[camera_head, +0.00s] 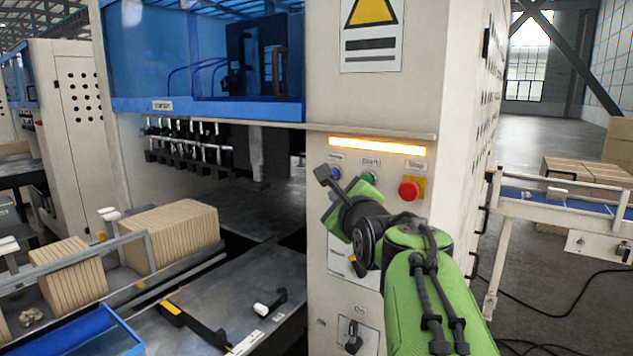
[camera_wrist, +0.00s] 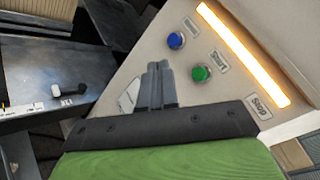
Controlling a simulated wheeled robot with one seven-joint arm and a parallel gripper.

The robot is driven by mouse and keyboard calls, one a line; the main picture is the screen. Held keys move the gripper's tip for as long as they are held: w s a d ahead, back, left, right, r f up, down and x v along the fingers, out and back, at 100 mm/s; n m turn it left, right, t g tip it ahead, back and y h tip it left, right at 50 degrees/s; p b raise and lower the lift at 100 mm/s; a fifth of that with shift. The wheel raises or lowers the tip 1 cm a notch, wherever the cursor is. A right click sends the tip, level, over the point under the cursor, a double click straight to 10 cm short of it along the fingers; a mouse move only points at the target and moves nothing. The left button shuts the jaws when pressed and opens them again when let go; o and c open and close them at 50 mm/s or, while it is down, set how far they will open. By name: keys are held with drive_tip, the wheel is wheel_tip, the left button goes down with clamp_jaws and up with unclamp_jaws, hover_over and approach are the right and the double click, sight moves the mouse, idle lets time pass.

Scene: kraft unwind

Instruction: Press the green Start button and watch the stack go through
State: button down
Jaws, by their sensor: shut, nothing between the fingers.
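The green Start button (camera_head: 368,178) is on the pale control panel, between a blue button (camera_head: 334,172) and a red Stop button (camera_head: 409,190) on a yellow plate. My gripper (camera_head: 322,172) is shut and empty in front of the panel, near the blue button. In the wrist view, the shut fingertips (camera_wrist: 160,68) appear left of the green button (camera_wrist: 201,74) and below the blue button (camera_wrist: 176,41). I cannot tell whether they touch the panel. The red button is hidden in the wrist view. Brown kraft stacks (camera_head: 172,236) stand on the infeed at left.
A lit amber strip (camera_head: 377,146) runs above the buttons. A blue-tinted guard (camera_head: 205,60) covers the machine's upper part. A flat metal bed (camera_head: 215,295) with a black-handled part lies lower left. A conveyor (camera_head: 550,197) with brown stacks stands at right, a cable on the floor below.

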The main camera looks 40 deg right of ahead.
sight(367, 180)
drive_tip(key=shift+w+d+f, duration=0.1)
drive_tip(key=shift+d, duration=0.1)
drive_tip(key=shift+d, duration=0.1)
drive_tip(key=w+d+p, duration=0.2)
drive_tip(key=d+p, duration=0.1)
drive_tip(key=d, duration=0.5)
drive_tip(key=shift+w+p, duration=0.3)
drive_tip(key=shift+w, duration=0.1)
idle(1.6)
drive_tip(key=shift+w+d+p, duration=0.2)
drive_tip(key=shift+d+p, duration=0.1)
drive_tip(key=shift+d, duration=0.1)
